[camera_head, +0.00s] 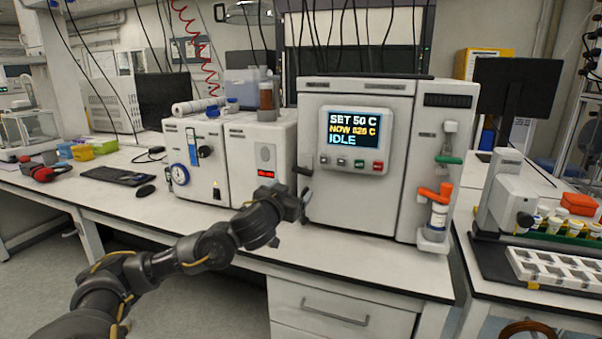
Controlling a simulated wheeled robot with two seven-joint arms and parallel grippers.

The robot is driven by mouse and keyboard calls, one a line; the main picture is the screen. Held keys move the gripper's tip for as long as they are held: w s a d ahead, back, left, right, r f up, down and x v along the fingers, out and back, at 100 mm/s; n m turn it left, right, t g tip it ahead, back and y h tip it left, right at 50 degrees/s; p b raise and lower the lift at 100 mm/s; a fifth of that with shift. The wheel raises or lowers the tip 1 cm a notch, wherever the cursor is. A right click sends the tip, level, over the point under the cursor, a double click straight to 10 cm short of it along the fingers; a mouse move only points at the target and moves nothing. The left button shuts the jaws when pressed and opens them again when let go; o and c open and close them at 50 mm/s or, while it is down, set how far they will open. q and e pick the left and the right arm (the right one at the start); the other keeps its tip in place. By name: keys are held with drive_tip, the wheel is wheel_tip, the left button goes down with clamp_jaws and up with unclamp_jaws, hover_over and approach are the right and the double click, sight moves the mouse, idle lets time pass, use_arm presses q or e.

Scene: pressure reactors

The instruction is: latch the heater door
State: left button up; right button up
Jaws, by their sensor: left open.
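The heater (360,206) is a large pale box on the bench, its screen (354,129) reading SET 50 C, NOW 825 C (first digit blurry), IDLE. Its front door panel (385,195) looks about flush with the body; I cannot tell whether it is fully closed. A small black part (302,170), perhaps the latch handle, sticks out at the front's left edge. My left gripper (306,203) is open just below that part, near the door's left edge. I cannot tell whether it touches the door. Its arm partly hides the bench edge. My right gripper is not in view.
A white unit with a gauge (179,175) stands left of the heater. An orange-handled valve (436,193) and a green handle (448,159) are on the heater's right side. A sample station (514,205) and white tray (556,268) stand at the right. The bench front before the heater is clear.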

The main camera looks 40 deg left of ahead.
sight(301, 171)
use_arm(q)
drive_tip(key=x, duration=0.3)
drive_tip(key=r+p+x, duration=0.1)
drive_tip(key=x, duration=0.2)
drive_tip(key=r+x, duration=0.1)
drive_tip(key=x, duration=0.2)
drive_tip(key=shift+w+a, duration=0.2)
drive_tip(key=shift+a, duration=0.2)
drive_tip(key=shift+x, duration=0.8)
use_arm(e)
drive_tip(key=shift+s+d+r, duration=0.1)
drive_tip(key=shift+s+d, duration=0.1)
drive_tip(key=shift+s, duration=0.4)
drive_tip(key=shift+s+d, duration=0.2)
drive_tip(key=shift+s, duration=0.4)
use_arm(q)
drive_tip(key=c, duration=1)
